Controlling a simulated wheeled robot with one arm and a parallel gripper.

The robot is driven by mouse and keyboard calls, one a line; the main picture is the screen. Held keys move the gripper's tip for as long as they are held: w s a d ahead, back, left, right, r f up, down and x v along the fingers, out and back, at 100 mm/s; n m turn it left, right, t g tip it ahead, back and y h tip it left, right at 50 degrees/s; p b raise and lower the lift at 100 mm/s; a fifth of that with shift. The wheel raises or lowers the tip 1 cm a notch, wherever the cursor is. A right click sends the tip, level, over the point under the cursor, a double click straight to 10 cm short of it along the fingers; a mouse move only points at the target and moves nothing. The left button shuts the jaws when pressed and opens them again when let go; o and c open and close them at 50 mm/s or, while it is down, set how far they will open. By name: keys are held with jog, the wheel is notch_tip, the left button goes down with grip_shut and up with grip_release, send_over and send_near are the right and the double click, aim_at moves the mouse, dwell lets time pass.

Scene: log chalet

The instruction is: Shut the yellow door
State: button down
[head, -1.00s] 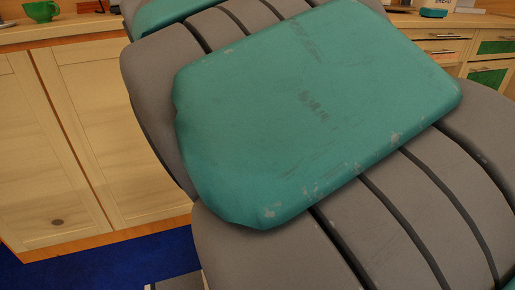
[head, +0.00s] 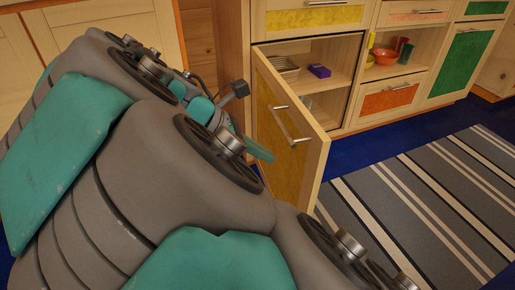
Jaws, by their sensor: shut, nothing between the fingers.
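The yellow door (head: 273,101) is a light-wood frame with a yellow panel and a metal bar handle. It stands open on the lower cabinet (head: 338,70), swung out from the cabinet's left side. Its yellow outer face and handle show, and its free edge points toward me and to the right. My gripper (head: 258,149) is partly hidden behind my arm. Its teal tip is shut and empty, in front of the yellow face near the lower left of the door in the picture. I cannot tell whether it touches the door.
Inside the cabinet are stacked plates (head: 284,68) and a purple box (head: 319,71). A yellow drawer (head: 318,17) above is shut. To the right are an orange drawer (head: 388,98), a green door (head: 462,62) and a shelf with a red bowl (head: 386,57). A striped rug (head: 420,200) covers the floor.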

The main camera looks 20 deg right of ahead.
aim_at(309, 166)
jog(key=d+f, duration=0.1)
jog(key=d, duration=0.1)
jog(key=d+f, duration=0.1)
jog(key=d, duration=0.1)
jog(key=d+f, duration=0.2)
jog(key=d, duration=0.1)
jog(key=shift+s+d+f+b, duration=0.1)
jog(key=shift+s+b, duration=0.2)
jog(key=shift+b, duration=0.1)
jog(key=shift+d, duration=0.55)
